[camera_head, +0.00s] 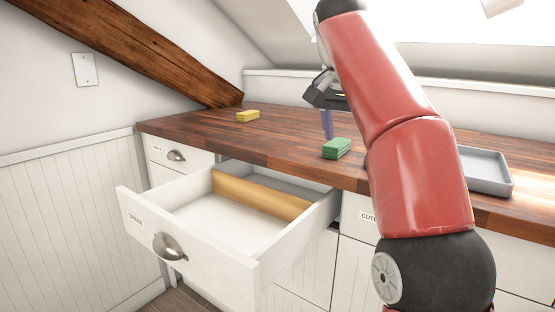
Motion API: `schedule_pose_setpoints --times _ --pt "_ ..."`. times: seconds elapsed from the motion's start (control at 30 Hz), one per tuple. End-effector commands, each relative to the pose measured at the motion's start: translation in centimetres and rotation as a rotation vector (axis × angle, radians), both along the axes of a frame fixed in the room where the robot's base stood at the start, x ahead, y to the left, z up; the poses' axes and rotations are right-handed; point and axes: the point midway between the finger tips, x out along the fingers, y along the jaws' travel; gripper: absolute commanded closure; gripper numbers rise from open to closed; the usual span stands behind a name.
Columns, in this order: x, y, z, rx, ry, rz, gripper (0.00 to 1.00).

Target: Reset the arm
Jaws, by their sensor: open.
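My red arm comes up from the lower right and bends over the wooden counter. My gripper (327,124) points down just above a green block (336,148) on the counter near its front edge. The purple finger that shows ends close to the block; I cannot tell whether it touches. The jaws are open, and part of the gripper is hidden behind my arm.
A white drawer (190,249) with a wooden divider (260,195) is pulled out below the counter (200,122); its visible inside is empty. A yellow block (248,116) lies at the back left. A grey tray (489,186) sits at right, partly hidden by my arm. A sloping beam (130,45) is at left.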

Motion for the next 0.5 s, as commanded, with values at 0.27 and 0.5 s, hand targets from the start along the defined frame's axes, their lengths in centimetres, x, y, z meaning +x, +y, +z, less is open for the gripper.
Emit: schedule_pose_setpoints --times 0.27,0.5 --pt "-0.9 0.0 -0.2 -0.013 0.0 0.042 0.38" --pt "-2.3 -0.1 -0.9 -0.029 -0.002 0.106 0.38"
